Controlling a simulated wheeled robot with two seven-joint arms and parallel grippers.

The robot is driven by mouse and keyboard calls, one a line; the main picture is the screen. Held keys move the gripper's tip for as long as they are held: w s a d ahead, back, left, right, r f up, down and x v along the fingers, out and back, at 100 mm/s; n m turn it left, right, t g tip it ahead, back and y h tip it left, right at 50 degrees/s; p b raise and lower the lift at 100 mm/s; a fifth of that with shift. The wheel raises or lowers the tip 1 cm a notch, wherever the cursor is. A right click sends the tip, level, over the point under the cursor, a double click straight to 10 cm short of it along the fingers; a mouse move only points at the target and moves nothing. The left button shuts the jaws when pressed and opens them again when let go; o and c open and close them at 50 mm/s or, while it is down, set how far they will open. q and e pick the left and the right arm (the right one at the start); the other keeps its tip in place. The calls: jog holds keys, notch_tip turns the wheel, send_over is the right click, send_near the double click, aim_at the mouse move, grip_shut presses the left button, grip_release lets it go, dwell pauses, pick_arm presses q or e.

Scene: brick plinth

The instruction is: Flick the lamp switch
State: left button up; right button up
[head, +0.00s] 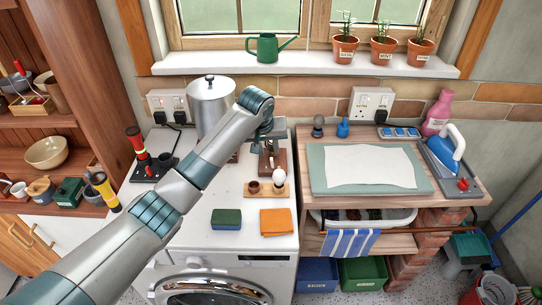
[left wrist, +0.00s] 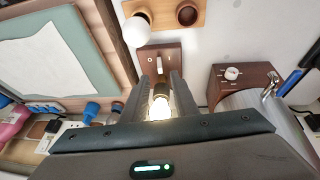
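The lamp has a dark wooden base (head: 281,160), partly hidden in the head view by my left gripper (head: 267,136). In the left wrist view the lamp base (left wrist: 171,53) carries a small pale switch lever (left wrist: 158,62). A glowing bulb (left wrist: 159,108) sits in a brass socket (left wrist: 161,90) in front of it. My left gripper (left wrist: 161,82) is over the lamp, with its fingers apart on either side of the bulb and socket. I cannot tell whether a finger touches them. My right gripper is out of view.
A wooden tray (head: 250,195) with a brown cup and a white bulb stands in front of the lamp. A metal pot (head: 211,105) stands behind my arm. A green sponge (head: 227,219) and orange cloth (head: 276,222) lie near the front edge.

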aim_at(271, 159)
pick_arm(q)
jog(key=shift+p+x, duration=0.5)
jog(key=shift+x, duration=3)
grip_shut()
